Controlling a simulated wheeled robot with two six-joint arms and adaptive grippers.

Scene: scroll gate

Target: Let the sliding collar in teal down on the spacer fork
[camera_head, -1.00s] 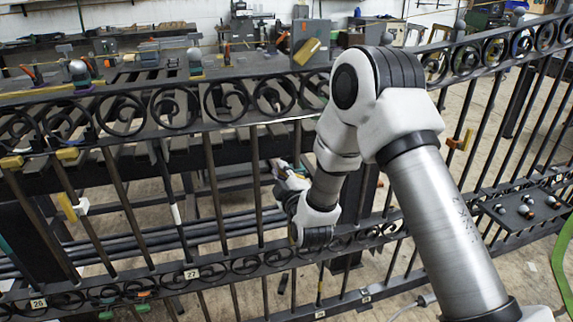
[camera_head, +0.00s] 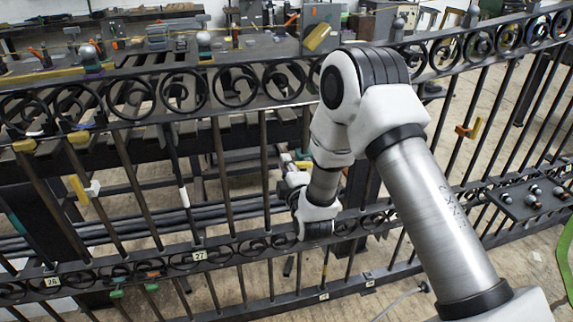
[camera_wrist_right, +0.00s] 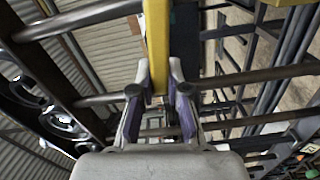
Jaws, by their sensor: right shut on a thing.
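My right gripper (camera_head: 297,166) is at the gate's bars, partly hidden by my own arm in the head view. In the right wrist view its purple-padded fingers (camera_wrist_right: 159,92) are shut on a long yellow piece (camera_wrist_right: 157,38), whose far end runs out of the top. I cannot tell whether this is the spacer fork. A teal band (camera_head: 15,222) sits on a bar at the far left of the head view, small and near the edge; it may be the sliding collar. My left gripper is not in view.
The black scroll gate (camera_head: 180,92) spans the view, with a lower scroll rail (camera_head: 140,268) carrying number tags. A yellow and white piece (camera_head: 82,188) and an orange and yellow piece (camera_head: 468,130) sit on bars. A cluttered bench stands behind. A dark tray (camera_head: 525,205) is at right.

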